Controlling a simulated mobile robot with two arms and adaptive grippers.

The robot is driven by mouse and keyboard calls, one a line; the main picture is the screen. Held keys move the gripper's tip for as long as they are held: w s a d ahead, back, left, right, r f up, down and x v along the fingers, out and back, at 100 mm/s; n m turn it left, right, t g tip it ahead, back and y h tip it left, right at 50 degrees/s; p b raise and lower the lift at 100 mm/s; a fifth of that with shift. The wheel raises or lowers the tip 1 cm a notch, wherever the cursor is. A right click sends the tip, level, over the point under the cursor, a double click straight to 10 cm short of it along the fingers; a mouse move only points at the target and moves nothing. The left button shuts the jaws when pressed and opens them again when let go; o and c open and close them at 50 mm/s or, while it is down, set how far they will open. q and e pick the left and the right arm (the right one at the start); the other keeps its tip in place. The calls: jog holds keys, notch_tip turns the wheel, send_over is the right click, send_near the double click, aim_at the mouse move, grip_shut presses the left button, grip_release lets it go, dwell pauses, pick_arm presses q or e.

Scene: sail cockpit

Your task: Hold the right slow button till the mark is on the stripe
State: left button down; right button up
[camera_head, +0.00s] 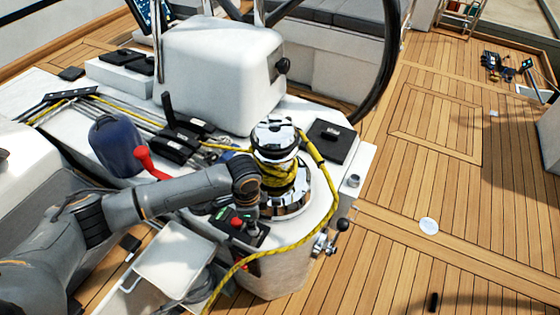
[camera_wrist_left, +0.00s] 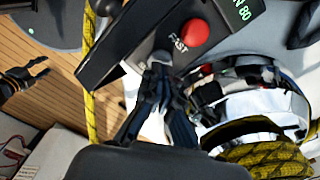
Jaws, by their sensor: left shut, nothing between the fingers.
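The black button panel (camera_head: 258,238) sits at the foot of the chrome winch (camera_head: 275,140). In the left wrist view, the panel (camera_wrist_left: 118,48) shows a red button (camera_wrist_left: 195,32) marked FAST and a green display (camera_wrist_left: 243,10). Yellow rope (camera_head: 318,178) wraps the winch; I cannot make out a mark or stripe.
A dark claw-like shape (camera_wrist_left: 22,78), perhaps my right gripper, is at the left of the wrist view. A winch handle knob (camera_head: 342,225) juts out at the right. A blue bag-like object (camera_head: 115,143) and red lever (camera_head: 147,160) lie left. Open deck (camera_head: 440,190) is right.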

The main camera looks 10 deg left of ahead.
pick_arm(q)
jog(key=shift+f, duration=0.3)
jog(key=shift+f+b, duration=0.45)
jog(key=shift+f, duration=0.4)
dwell(2.3)
notch_tip(320, 180, up, 4)
jog(key=p, duration=0.4)
jog(key=shift+f, duration=0.25)
notch_tip(320, 180, up, 6)
jog(key=p, duration=0.7)
jog(key=shift+f, duration=0.15)
